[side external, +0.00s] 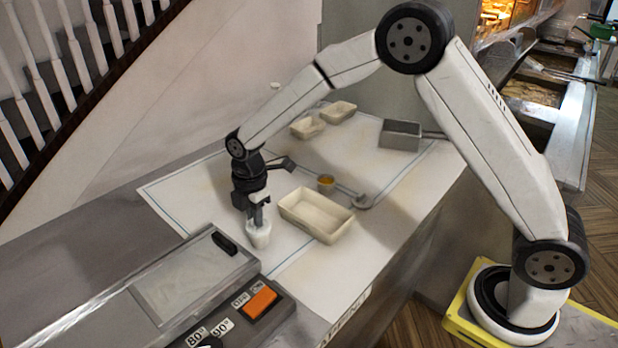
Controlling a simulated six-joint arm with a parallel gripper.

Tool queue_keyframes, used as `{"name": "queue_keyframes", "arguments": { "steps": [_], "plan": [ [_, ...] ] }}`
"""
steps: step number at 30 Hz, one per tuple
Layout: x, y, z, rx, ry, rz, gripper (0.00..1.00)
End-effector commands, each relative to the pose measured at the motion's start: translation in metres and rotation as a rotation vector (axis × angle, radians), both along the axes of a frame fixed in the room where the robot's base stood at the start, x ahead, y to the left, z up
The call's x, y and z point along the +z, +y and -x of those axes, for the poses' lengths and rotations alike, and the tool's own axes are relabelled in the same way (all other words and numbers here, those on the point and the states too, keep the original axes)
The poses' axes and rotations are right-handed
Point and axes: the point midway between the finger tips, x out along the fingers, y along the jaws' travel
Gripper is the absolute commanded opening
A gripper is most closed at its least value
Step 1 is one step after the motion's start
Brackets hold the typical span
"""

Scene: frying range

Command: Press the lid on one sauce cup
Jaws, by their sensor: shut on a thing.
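A small sauce cup (326,184) with orange-brown sauce stands on the white work surface, behind the larger paper tray. A white, cup-shaped thing (259,238) stands at the front left of that tray. My gripper (257,222) points down at the top of this white thing, with its fingertips at its upper edge. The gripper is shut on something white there. It is too small to tell whether that is a separate lid or the rim. No lid shows clearly on the sauce cup.
A pale paper tray (317,229) lies just right of my gripper. Two smaller trays (308,126) (338,112) and a grey metal bin (400,134) stand at the back. A ladle-like tool (363,201) lies by the sauce cup. A metal appliance (192,278) is at front left.

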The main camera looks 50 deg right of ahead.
Motion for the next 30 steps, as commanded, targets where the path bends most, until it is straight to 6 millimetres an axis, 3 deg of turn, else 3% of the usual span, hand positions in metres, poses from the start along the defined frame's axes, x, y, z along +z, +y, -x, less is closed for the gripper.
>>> {"name": "queue_keyframes", "arguments": {
  "steps": [26, 27, 30],
  "plan": [
    [-0.0009, 0.0, 0.0, 0.0, 0.0, 0.0, 0.0],
    [-0.0009, 0.0, 0.0, 0.0, 0.0, 0.0, 0.26],
    [-0.0009, 0.0, 0.0, 0.0, 0.0, 0.0, 0.55]
  ]
}}
